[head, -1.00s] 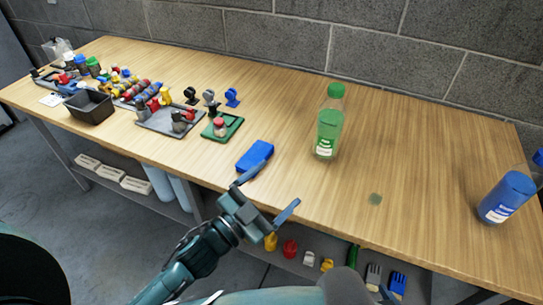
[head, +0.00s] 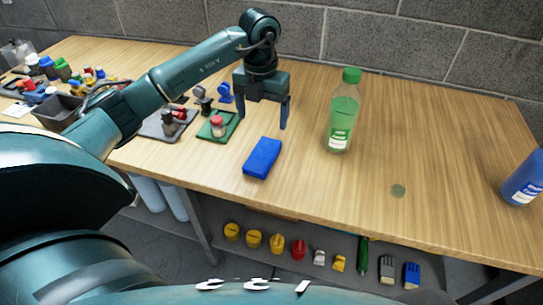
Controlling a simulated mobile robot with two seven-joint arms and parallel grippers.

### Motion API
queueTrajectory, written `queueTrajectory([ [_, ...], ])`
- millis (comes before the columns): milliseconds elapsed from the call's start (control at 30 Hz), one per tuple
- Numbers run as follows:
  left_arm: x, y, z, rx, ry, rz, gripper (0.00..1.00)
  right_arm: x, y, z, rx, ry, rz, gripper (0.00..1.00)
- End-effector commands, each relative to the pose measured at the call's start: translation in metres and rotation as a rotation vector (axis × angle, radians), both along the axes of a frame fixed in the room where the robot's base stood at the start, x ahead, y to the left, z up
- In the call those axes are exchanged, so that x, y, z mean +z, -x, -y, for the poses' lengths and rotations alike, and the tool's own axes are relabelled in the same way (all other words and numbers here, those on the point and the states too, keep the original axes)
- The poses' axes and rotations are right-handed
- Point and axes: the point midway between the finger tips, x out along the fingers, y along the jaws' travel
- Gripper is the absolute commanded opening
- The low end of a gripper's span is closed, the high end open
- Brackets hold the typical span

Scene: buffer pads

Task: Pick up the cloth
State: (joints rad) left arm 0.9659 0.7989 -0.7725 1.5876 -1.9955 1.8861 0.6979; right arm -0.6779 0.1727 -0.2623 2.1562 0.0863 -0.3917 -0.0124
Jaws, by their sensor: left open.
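The cloth (head: 262,158) appears as a folded blue block lying flat on the wooden table (head: 330,190), near its front edge. My left gripper (head: 262,123) hangs above the table, just behind the cloth in the picture. It points down with its two blue fingers spread apart and nothing between them. The fingertips look apart from the cloth. My right gripper does not show.
A green bottle (head: 342,112) stands right of the gripper. A green tray (head: 217,127) with a red-and-white jar sits left of the cloth. A blue bottle (head: 524,178) is at the right edge. The table between the bottles is mostly clear.

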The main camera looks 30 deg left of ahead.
Motion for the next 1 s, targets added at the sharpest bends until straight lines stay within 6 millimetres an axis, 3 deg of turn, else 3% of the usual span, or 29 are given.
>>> queueTrajectory([
  [333,-0.061,0.001,0.0,0.001,-0.003,-0.006,0.85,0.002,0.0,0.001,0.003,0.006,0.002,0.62],
  [1000,-0.128,0.001,0.001,-0.001,-0.001,-0.001,0.85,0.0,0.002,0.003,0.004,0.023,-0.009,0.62],
])
